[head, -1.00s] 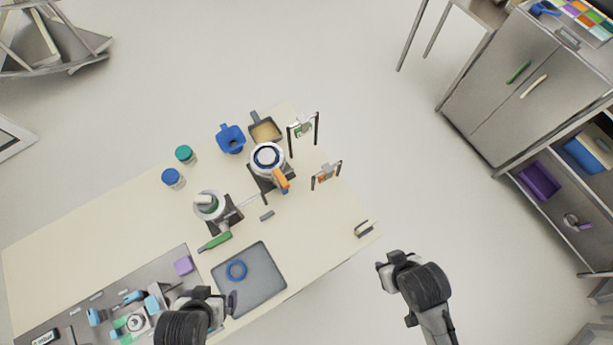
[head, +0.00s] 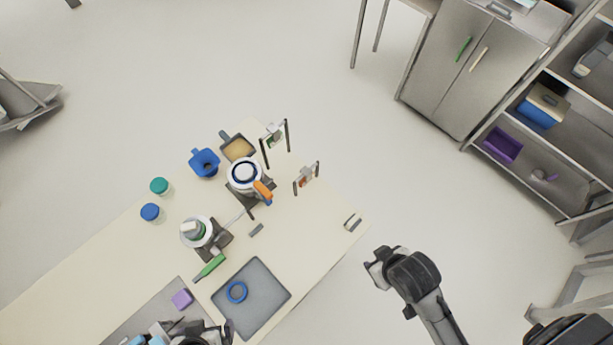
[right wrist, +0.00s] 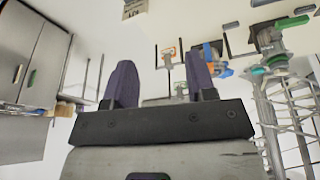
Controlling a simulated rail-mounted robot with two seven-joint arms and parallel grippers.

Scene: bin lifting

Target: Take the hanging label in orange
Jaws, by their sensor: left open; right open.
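The orange hanging label (head: 305,181) hangs between two dark posts near the table's right edge in the head view. It also shows small, with an orange border, in the right wrist view (right wrist: 169,52). A green hanging label (head: 274,138) hangs on a similar stand farther back. My right gripper (head: 376,272) is off the table's right edge, well apart from the orange label. In the right wrist view its two fingers (right wrist: 161,82) are spread and empty. My left gripper (head: 208,332) is open at the bottom edge, near the grey tray, partly cut off.
The table (head: 320,225) holds a grey tray (head: 265,300) with a blue ring, two machines, a blue jug (head: 205,162) and lidded jars. A small clip-like item (head: 352,222) lies near the right corner. A cabinet (head: 465,65) and shelves stand at right. Open floor lies between.

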